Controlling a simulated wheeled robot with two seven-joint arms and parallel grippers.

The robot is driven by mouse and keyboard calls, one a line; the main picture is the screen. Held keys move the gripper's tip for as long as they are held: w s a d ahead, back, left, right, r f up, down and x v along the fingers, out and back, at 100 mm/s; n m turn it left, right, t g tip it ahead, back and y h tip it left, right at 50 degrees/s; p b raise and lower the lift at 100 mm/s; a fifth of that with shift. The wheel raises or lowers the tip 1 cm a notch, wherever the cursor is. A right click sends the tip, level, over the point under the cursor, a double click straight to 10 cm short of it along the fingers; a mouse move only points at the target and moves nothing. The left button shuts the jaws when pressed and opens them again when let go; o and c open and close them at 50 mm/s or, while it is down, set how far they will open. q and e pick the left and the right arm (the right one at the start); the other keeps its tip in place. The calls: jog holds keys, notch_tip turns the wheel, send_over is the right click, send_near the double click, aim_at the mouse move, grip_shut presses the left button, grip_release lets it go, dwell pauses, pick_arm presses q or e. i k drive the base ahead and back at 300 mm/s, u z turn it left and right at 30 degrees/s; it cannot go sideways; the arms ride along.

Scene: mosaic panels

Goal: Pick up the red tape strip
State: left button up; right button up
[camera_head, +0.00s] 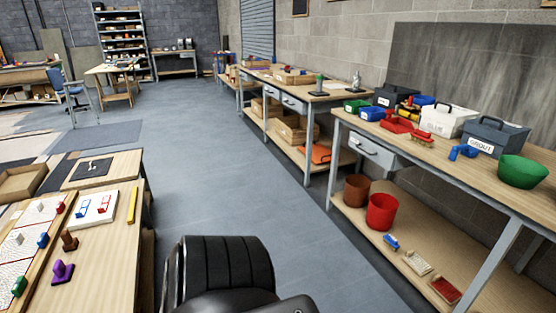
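I cannot pick out a red tape strip for certain. A white panel (94,208) on the left table bears a small red outlined shape (104,203) and a blue outlined one beside it. They are too small to tell what they are. A flat yellow strip (132,205) lies on the table just right of that panel. Neither of my grippers is in view. A black rounded part at the bottom centre looks like part of my own body and hides the floor behind it.
The left table (110,255) also holds a purple block (62,272). The right workbench (415,155) carries a red tray (397,125), a green bowl (523,171) and a GROUT box (495,136). A red bucket (381,212) stands on its lower shelf. The grey floor between is clear.

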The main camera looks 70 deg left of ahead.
aim_at(105, 200)
jog(key=u, duration=2.4)
jog(key=i, duration=2.7)
jog(key=u, duration=2.95)
jog(key=i, duration=0.55)
jog(key=z, duration=1.65)
